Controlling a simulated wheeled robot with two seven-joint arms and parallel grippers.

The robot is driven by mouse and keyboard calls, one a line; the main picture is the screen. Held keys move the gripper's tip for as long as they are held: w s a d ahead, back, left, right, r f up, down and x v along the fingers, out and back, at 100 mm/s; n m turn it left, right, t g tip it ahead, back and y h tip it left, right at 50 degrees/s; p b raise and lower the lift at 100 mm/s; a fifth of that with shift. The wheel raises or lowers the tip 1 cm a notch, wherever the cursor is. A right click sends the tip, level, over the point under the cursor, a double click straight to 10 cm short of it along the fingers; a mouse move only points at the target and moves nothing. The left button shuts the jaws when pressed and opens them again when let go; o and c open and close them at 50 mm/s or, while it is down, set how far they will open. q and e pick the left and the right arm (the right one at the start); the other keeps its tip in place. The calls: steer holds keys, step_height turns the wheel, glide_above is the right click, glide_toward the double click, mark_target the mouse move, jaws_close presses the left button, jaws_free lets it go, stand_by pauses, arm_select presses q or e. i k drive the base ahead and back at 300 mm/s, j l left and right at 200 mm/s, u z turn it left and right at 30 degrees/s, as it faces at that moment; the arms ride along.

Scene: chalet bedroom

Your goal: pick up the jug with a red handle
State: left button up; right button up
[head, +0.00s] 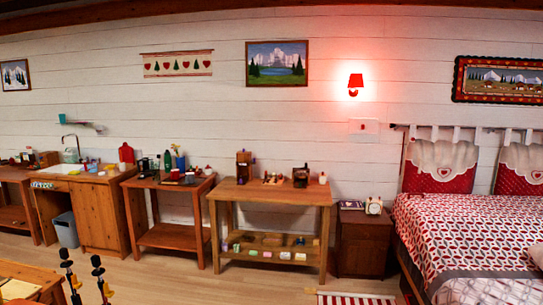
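I cannot make out a jug with a red handle for certain. A red vessel-like object (126,154) stands on the wooden sink cabinet at the left, but its form is too small to tell. A dark, jug-like pot (300,177) stands on the middle table, and its handle is not clear. Two upright dark pieces with orange parts show at the bottom left edge. I cannot tell whether they are the fingers of my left gripper. No gripper is seen near any object on the tables. My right gripper is not in view.
The middle table (268,193) has a lower shelf with several small things. A smaller table (167,184) with bottles stands left of it. A grey bin (65,230) is by the sink. A nightstand (362,243) and bed (470,228) are at right. The floor (200,288) in front is clear.

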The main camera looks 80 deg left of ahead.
mark_target(93, 163)
steer(key=u, duration=4)
